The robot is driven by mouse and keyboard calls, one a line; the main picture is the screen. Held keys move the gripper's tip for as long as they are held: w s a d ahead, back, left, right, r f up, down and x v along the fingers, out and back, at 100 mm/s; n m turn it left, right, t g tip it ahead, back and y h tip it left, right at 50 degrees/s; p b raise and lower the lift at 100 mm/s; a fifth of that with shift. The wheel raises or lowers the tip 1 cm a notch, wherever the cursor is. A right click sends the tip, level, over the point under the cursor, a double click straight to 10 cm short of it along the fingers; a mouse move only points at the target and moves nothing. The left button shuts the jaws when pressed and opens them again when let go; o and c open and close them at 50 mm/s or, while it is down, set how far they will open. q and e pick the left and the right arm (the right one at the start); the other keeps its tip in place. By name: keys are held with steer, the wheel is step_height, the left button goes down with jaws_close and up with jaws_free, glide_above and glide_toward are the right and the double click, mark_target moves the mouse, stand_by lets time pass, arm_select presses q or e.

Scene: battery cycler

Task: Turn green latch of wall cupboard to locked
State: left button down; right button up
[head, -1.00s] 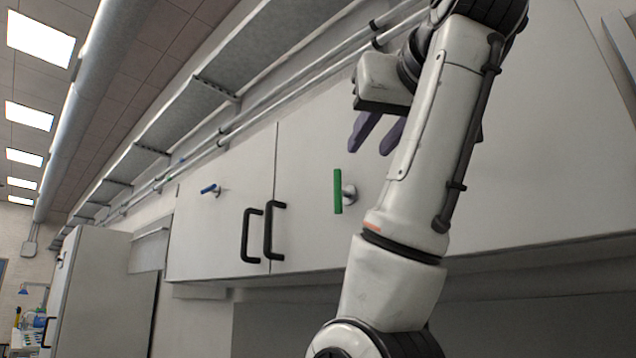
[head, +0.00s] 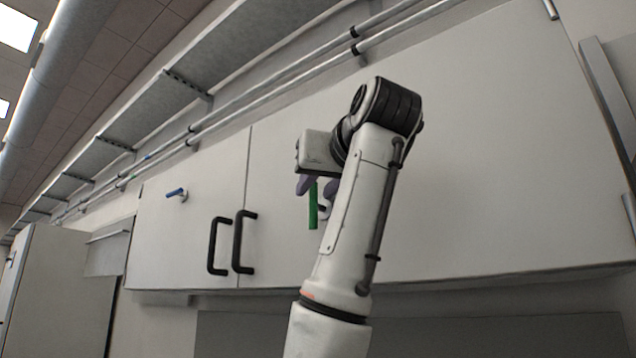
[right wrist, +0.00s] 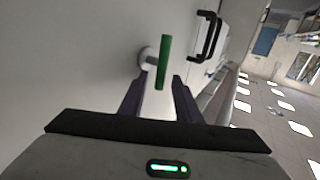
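The green latch (head: 313,207) is a bar handle on the right door of the white wall cupboard (head: 470,150). It stands upright in the head view. It also shows in the right wrist view (right wrist: 164,62), on a round metal mount on the door. My right gripper (head: 318,190) is at the latch, its dark purple fingers on either side of the bar in the head view. In the right wrist view the fingers (right wrist: 158,95) are apart, with the latch's near end at the gap between their tips. I see no clear contact. My left gripper is out of view.
A blue latch (head: 177,193) is on the left door, tilted near horizontal. Two black door handles (head: 218,246) (head: 243,242) stand left of the green latch. Metal pipes (head: 290,85) and a tray run above the cupboard. The door right of my arm is clear.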

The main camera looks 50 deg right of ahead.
jaws_close()
